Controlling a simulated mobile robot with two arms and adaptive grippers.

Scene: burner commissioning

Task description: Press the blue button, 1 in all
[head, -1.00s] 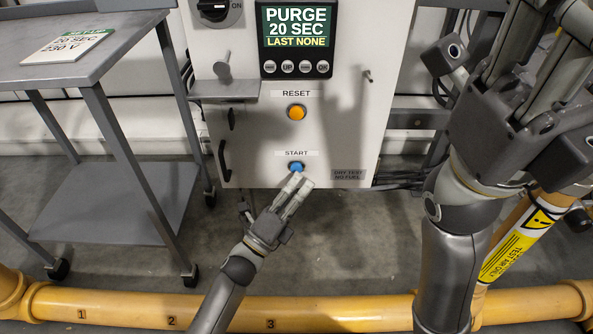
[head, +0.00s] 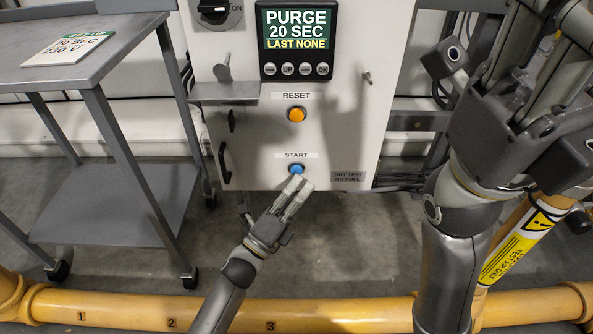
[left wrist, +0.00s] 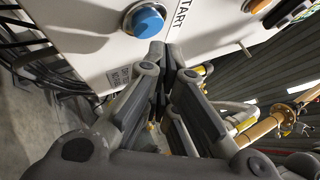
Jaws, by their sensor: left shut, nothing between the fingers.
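The blue button (head: 296,169) sits under a START label (head: 296,155) low on the white panel. It also shows in the left wrist view (left wrist: 147,21), standing out of a metal ring. My left gripper (head: 301,180) is shut and empty, with its fingertips just below and to the right of the button in the head view. In the left wrist view my left fingertips (left wrist: 164,48) lie beside the button, and a small gap seems to show between them. My right gripper (head: 500,120) is large at the right; its fingertips are not clearly seen.
An orange RESET button (head: 297,114) is above the blue one. A display (head: 295,30) reads PURGE 20 SEC, LAST NONE. A small shelf (head: 226,92) juts from the panel at left. A grey cart (head: 115,205) stands left. A yellow pipe (head: 130,307) crosses the floor in front.

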